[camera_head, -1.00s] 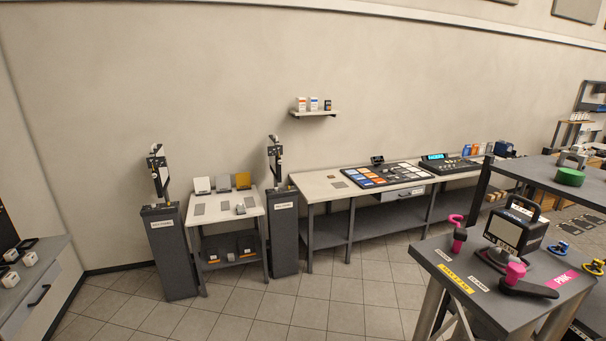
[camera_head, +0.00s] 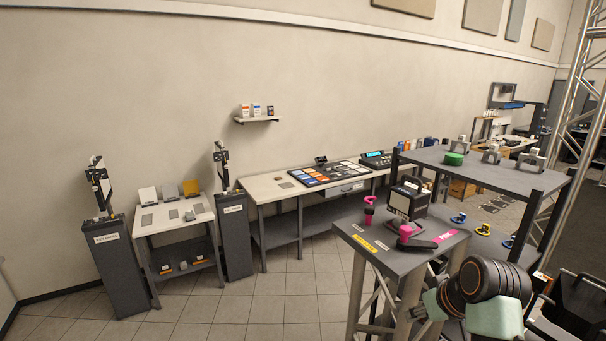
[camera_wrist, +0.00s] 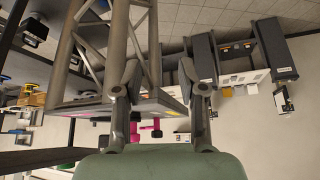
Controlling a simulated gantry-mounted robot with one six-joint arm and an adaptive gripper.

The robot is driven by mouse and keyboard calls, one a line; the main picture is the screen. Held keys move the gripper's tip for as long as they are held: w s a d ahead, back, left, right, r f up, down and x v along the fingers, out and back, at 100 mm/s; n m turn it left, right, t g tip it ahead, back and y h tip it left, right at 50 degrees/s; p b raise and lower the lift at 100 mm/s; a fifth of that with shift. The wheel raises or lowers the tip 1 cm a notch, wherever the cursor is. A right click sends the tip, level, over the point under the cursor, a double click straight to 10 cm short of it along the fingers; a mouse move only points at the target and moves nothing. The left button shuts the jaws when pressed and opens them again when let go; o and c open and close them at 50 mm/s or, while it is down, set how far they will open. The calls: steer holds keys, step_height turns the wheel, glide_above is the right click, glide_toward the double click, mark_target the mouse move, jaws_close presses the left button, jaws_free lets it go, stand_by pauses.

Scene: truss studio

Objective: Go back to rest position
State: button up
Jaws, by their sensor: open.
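My gripper (camera_wrist: 160,78) shows in the wrist view with its two grey fingers spread apart and nothing between them. The fingers point away over the room, and this view looks upside down. Part of my arm (camera_head: 488,285) shows at the lower right of the head view, in front of the grey truss-legged table. The fingers cannot be made out in the head view.
The truss-legged table (camera_head: 395,262) carries a dark handled box (camera_head: 408,200) and pink parts (camera_head: 405,232). A dark rack (camera_head: 500,176) behind it holds a green disc (camera_head: 453,159). A long workbench (camera_head: 272,187) lines the wall. Tiled floor (camera_head: 290,290) is clear at centre.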

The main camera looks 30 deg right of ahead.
steer(key=w+a+f+n+t+p, duration=0.1)
steer(key=w+a+f, duration=0.15)
steer(key=a, duration=0.85)
steer(key=w+a+f+n+t, duration=0.1)
steer(key=w+a+t, duration=0.15)
steer(key=a, duration=0.85)
steer(key=s+a+r+n+t+y+p, duration=0.1)
steer(key=s+a, duration=0.4)
steer(key=a, duration=0.6)
steer(key=s+a+r+t+y, duration=0.1)
steer(key=s+a, duration=0.4)
steer(key=a, duration=0.6)
step_height(320, 180, up, 2)
steer(key=shift+s+a+r+n+t+p, duration=0.15)
steer(key=shift+a+n+t+p, duration=0.25)
steer(key=shift+t, duration=0.35)
steer(key=shift+o, duration=0.3)
